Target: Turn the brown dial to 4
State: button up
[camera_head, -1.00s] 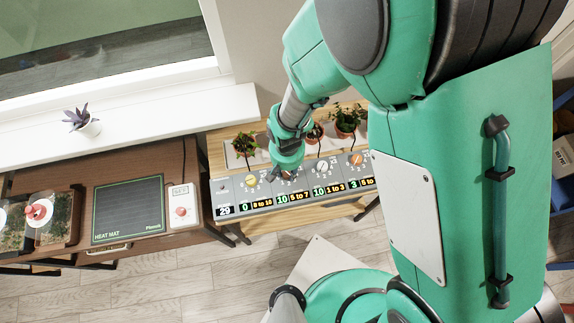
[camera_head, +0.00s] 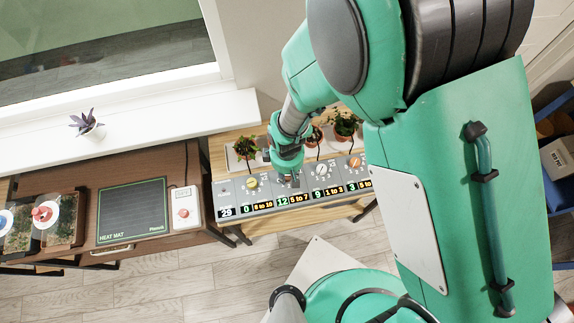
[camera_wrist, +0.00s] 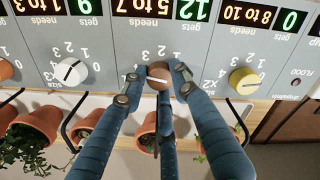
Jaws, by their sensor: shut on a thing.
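The brown dial (camera_wrist: 153,71) sits on the grey control panel (camera_wrist: 110,52), which appears upside down in the wrist view. Its white pointer bar lies nearly crosswise in the picture; I cannot tell which number it marks, as my fingers cover part of its scale. My gripper (camera_wrist: 157,80) has one finger on each side of the dial and is shut on it. In the head view my gripper (camera_head: 289,181) is over the panel and largely hides the dial.
A yellow dial (camera_wrist: 245,80) and a white dial (camera_wrist: 70,71) flank the brown one, close to my fingers. Potted plants (camera_head: 345,124) stand behind the panel. A heat mat (camera_head: 132,210) and a switch box (camera_head: 181,208) lie on the table at left.

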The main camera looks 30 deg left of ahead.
dwell(0.3)
jog(key=o, duration=1.2)
jog(key=shift+c, duration=0.2)
jog(key=shift+r, duration=0.1)
notch_tip(320, 180, up, 12)
dwell(0.5)
